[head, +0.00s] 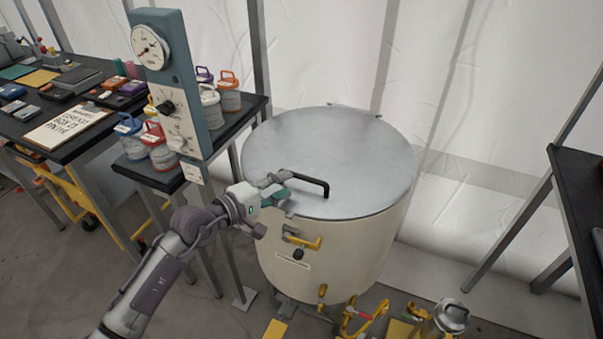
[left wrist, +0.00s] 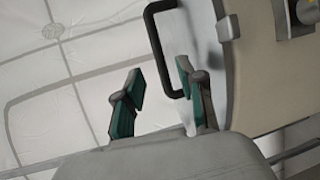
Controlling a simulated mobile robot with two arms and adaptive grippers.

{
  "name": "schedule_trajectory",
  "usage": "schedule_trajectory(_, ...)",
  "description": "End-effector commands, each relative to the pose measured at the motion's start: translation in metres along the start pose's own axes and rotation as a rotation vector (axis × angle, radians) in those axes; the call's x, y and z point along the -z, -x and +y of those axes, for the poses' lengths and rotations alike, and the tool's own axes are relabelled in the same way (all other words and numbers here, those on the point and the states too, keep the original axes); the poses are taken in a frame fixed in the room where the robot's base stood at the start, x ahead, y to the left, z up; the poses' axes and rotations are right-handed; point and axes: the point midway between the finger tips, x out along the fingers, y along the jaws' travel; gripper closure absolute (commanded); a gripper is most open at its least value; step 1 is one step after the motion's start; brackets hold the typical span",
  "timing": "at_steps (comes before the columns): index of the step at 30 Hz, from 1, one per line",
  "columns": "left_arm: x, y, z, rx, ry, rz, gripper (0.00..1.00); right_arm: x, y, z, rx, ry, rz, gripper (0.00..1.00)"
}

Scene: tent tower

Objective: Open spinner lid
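The spinner is a large cream drum (head: 335,245) with a round grey metal lid (head: 330,150) lying flat on top. A black bar handle (head: 312,181) stands on the lid near its front edge; the handle also shows in the left wrist view (left wrist: 158,50). My left gripper (head: 280,186) is at the left end of the handle. In the left wrist view its two green-padded fingers (left wrist: 160,88) are apart, with the lower end of the handle close to one finger. Whether they touch I cannot tell. My right gripper is not in view.
A yellow latch (head: 303,241) sits on the drum's front. A teal control panel (head: 172,80) with dials stands left of the drum. Tables with containers (head: 160,147) lie further left, and a dark table (head: 580,185) stands at right. Yellow fittings and a metal canister (head: 450,315) stand at the drum's foot.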

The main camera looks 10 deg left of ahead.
Motion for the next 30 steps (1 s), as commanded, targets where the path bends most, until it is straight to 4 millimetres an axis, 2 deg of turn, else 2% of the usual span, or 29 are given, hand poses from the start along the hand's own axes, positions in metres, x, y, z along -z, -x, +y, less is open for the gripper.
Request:
schedule_trajectory(3,-0.001,-0.025,0.002,-0.003,0.004,-0.001,0.61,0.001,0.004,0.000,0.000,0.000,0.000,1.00)
schedule_trajectory(9,0.000,-0.054,0.001,-0.001,0.004,0.000,0.61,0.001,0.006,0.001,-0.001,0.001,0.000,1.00)
schedule_trajectory(15,0.000,-0.065,0.000,-0.001,0.002,0.000,0.61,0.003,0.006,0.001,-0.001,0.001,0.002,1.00)
schedule_trajectory(22,0.000,-0.065,0.000,0.000,0.002,0.000,0.61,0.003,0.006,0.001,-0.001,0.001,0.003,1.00)
schedule_trajectory(23,0.000,-0.065,0.000,-0.001,0.002,0.000,0.62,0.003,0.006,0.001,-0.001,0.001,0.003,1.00)
schedule_trajectory(30,0.000,-0.065,0.000,0.000,0.002,0.000,1.00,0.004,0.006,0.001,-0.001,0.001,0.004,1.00)
